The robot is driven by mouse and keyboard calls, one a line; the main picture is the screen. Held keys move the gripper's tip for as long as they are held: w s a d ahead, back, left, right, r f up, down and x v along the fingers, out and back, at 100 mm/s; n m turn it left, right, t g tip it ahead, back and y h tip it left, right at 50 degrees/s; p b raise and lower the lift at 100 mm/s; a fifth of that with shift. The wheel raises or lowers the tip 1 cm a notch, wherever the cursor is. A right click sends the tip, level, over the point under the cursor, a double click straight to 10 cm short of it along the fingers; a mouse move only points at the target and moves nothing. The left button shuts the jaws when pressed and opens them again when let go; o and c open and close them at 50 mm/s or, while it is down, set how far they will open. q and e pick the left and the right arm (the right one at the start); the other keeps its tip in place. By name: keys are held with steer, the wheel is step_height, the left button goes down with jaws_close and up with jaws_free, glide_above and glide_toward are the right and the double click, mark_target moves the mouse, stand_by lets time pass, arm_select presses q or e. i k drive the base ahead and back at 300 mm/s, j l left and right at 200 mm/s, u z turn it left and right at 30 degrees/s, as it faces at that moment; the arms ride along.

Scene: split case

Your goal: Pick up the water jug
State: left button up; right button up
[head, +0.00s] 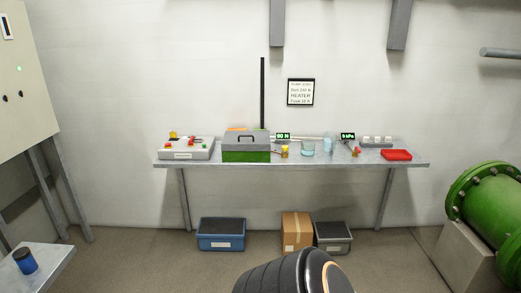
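A pale blue, see-through round vessel (308,149) stands upright on the long grey bench (225,163) against the back wall. A taller pale blue vessel (328,145) stands just to its right. Either may be the water jug; they are too small to tell which, and I cannot make out a handle. Neither of my grippers is in view. Only a dark rounded part of my own body shows at the bottom centre, well in front of the bench.
The bench also holds a control box (187,148), a grey and green toolbox (246,147), small displays and a red tray (397,155). Below are a blue bin (221,234), a cardboard box (297,231) and a grey bin (333,237). A green pipe (490,215) stands right.

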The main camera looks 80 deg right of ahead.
mark_target(330, 138)
steer(key=z, duration=2.95)
steer(key=i+j, duration=0.1)
steer(key=i, duration=0.7)
steer(key=i+j+u, duration=0.1)
steer(key=i, duration=0.75)
